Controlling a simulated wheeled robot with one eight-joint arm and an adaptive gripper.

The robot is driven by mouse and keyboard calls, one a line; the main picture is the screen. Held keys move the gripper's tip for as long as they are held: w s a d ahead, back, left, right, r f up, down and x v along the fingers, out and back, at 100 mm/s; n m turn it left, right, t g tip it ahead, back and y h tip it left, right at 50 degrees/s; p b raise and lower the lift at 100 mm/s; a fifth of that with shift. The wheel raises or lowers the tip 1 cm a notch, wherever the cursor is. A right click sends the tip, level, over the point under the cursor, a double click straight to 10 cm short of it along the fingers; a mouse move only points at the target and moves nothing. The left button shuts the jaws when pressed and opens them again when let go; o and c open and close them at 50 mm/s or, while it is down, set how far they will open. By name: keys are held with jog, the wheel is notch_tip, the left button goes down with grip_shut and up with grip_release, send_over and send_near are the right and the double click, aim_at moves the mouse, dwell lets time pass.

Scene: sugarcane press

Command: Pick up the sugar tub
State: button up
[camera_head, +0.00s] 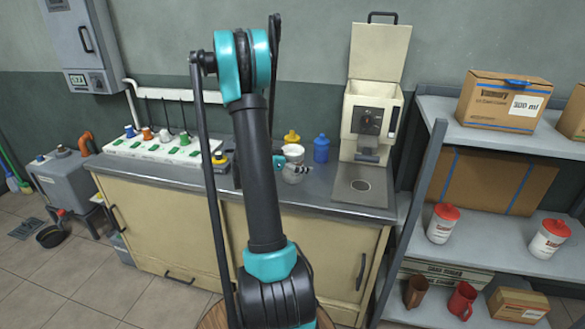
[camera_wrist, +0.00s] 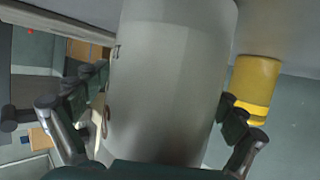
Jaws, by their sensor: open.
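A pale grey-white cylindrical tub (camera_head: 293,151) stands on the counter, partly hidden behind my gripper (camera_head: 293,171). I see no readable label on it, so I cannot confirm that it is the sugar tub. In the wrist view the tub (camera_wrist: 172,75) fills the middle of the picture, between the dark fingers of my gripper (camera_wrist: 165,98). The fingers are open, one on each side of it. Whether they touch it I cannot tell.
A yellow container (camera_head: 292,137) and a blue one (camera_head: 321,148) stand close to the tub. A cream dispenser (camera_head: 370,120) is to the right. White tubs with red lids (camera_head: 443,223) sit on the metal shelf. A white panel with coloured knobs (camera_head: 150,148) lies on the left.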

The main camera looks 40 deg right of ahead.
jog(key=c, duration=1.8)
